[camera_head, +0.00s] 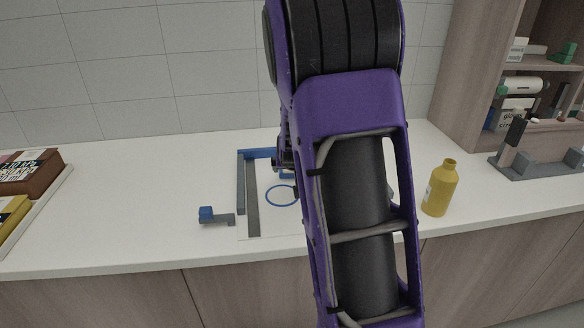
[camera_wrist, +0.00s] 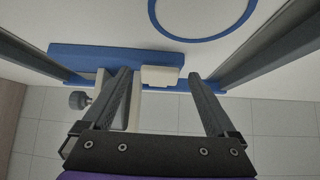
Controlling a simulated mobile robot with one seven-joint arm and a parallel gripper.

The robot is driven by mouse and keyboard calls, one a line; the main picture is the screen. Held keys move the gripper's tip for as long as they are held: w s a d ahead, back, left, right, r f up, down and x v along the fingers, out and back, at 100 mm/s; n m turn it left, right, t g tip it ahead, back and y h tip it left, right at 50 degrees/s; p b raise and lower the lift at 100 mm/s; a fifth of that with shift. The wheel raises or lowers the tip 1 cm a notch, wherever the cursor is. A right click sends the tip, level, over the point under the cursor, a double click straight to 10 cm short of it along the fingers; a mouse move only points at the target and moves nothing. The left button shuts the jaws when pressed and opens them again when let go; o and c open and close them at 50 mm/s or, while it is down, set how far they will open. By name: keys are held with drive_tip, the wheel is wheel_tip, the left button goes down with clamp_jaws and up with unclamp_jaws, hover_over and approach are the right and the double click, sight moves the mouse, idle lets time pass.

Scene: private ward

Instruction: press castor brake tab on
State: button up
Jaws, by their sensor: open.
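A small cream block or tab (camera_wrist: 161,77) shows at the blue bar (camera_wrist: 95,59) in the wrist view. My gripper (camera_wrist: 160,74) is open, with one finger on each side of this block and gaps between. I cannot tell whether anything touches. In the head view the blue and grey frame (camera_head: 241,183) stands on the counter, partly hidden by my arm, which also hides my gripper. No part is clearly marked as the castor brake tab.
A blue ring (camera_head: 270,203) lies on the white panel within the frame. A yellow bottle (camera_head: 440,188) stands right of my arm. A grey fixture with a dark upright handle (camera_head: 515,133) stands at the right. Boxes (camera_head: 28,172) lie far left. The counter (camera_head: 130,190) is clear between.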

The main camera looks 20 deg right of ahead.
drive_tip(key=shift+c, duration=0.3)
drive_tip(key=c, duration=1.3)
drive_tip(key=b, duration=0.2)
drive_tip(key=shift+f+t+b, duration=0.35)
drive_tip(key=shift+t, duration=0.05)
drive_tip(key=shift+r+h, duration=0.2)
drive_tip(key=shift+h, duration=0.1)
drive_tip(key=o, duration=1.4)
drive_tip(key=shift+c, duration=0.2)
drive_tip(key=shift+s+r, duration=0.1)
